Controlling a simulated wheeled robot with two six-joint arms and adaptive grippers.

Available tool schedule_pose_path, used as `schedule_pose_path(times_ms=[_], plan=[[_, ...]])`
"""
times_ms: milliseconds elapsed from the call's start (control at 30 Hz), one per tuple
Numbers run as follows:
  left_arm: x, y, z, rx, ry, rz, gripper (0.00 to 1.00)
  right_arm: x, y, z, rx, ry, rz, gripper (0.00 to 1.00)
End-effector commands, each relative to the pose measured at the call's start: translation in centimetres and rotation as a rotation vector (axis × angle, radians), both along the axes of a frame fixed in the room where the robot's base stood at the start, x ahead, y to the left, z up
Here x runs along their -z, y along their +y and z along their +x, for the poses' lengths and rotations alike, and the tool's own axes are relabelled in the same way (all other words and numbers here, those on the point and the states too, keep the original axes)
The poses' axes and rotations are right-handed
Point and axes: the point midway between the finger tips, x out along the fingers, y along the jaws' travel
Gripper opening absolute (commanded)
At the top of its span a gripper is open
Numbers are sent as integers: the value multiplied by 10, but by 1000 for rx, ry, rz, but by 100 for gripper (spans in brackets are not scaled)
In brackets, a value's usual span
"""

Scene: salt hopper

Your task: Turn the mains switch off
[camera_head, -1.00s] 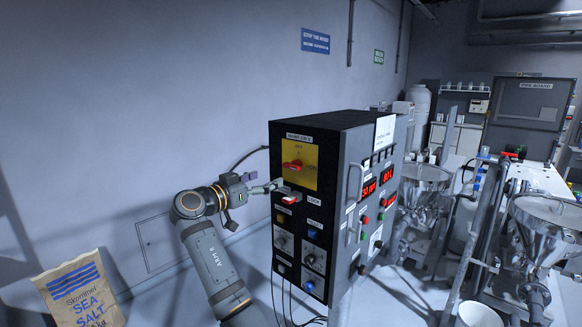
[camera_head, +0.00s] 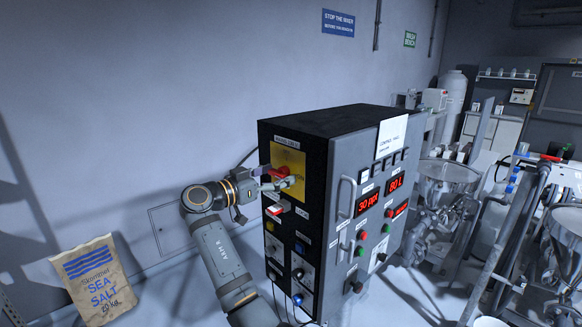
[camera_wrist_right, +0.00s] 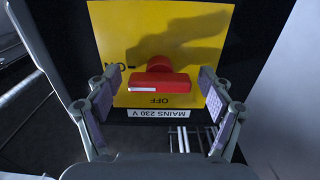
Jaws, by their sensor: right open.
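The mains switch is a red handle (camera_head: 279,171) on a yellow plate (camera_head: 290,157), high on the side of the control cabinet. In the right wrist view the handle (camera_wrist_right: 160,85) lies crosswise, its white-marked end towards the "ON" print at the left. "OFF" is printed below it, above the "MAINS 230 V" label (camera_wrist_right: 158,114). My right gripper (camera_head: 274,183) is open at the switch, partly covering it in the head view. Its two fingers stand either side of the handle, with visible gaps. My left gripper is not in view.
The dark control cabinet (camera_head: 325,124) carries a red-and-white switch (camera_head: 275,209) just below the mains plate, and more knobs and buttons lower down. A handle (camera_head: 345,205) sticks out from its front. A sea salt bag (camera_head: 92,278) stands by the wall at left.

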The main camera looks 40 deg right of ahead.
Motion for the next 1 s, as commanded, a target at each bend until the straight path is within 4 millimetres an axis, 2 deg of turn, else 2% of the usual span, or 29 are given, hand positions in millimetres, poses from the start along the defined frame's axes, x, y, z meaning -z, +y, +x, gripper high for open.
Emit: schedule_pose_path(times_ms=[133,367,767,1000], plan=[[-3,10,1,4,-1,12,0,0,2,0,1,1,0,81],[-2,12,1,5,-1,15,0,1,2,0,1,1,0,80],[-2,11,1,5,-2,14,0,1,2,0,1,1,0,26],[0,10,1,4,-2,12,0,1,2,0,1,25,-3,26]])
